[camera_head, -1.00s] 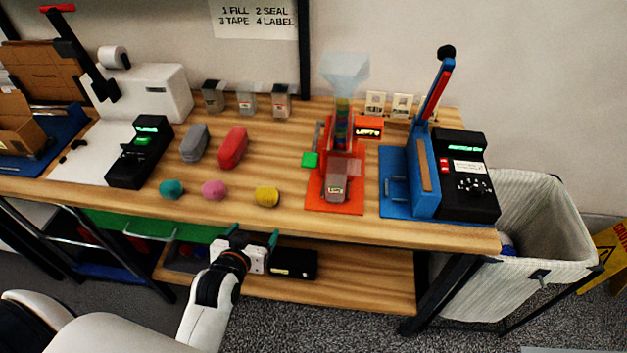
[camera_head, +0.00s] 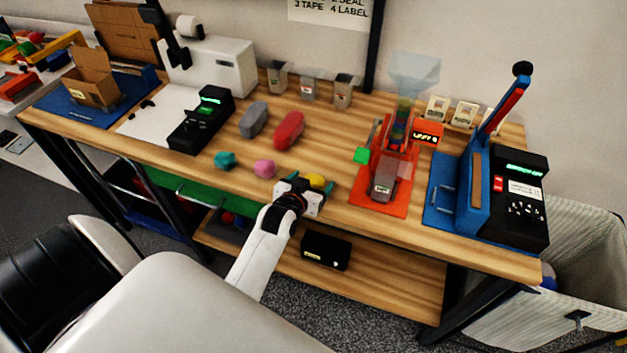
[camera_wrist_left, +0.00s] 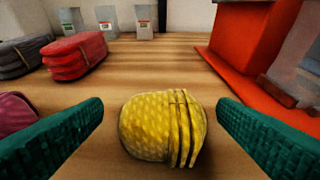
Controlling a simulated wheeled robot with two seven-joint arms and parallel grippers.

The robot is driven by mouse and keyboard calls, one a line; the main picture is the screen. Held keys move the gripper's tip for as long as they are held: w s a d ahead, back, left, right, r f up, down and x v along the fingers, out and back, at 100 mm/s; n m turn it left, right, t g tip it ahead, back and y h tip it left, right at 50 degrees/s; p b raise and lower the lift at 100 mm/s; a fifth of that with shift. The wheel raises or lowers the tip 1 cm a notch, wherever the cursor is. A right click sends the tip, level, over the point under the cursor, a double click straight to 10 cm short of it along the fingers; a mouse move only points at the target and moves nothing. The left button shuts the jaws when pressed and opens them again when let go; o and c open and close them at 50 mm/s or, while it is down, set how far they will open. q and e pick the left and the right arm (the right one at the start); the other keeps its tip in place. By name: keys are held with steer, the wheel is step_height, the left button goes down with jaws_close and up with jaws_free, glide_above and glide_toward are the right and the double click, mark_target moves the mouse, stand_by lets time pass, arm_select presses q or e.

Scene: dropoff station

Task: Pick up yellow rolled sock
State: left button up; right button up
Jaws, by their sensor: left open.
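The yellow rolled sock (camera_wrist_left: 160,126) lies on the wooden table in the left wrist view, centred between the two teal fingers. In the head view the yellow rolled sock (camera_head: 316,180) shows just beyond my left gripper, which partly covers it. My left gripper (camera_head: 311,182) is open at the front edge of the table, its fingers on either side of the sock with a gap to each. The fingers of my left gripper (camera_wrist_left: 160,130) also show at both sides of the wrist view. My right gripper is out of view.
A pink rolled sock (camera_head: 264,169) and a teal one (camera_head: 225,160) lie to the left. A red bundle (camera_head: 289,130) and a grey bundle (camera_head: 253,120) lie behind. An orange-based dispenser (camera_head: 380,190) stands to the right. A black box (camera_head: 326,250) is on the lower shelf.

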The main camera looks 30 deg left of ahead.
arm_select(q)
steer(key=shift+x, duration=0.9)
steer(key=shift+s+d, duration=0.1)
steer(key=c, duration=1.1)
steer(key=shift+o, duration=0.2)
steer(key=shift+r, duration=0.1)
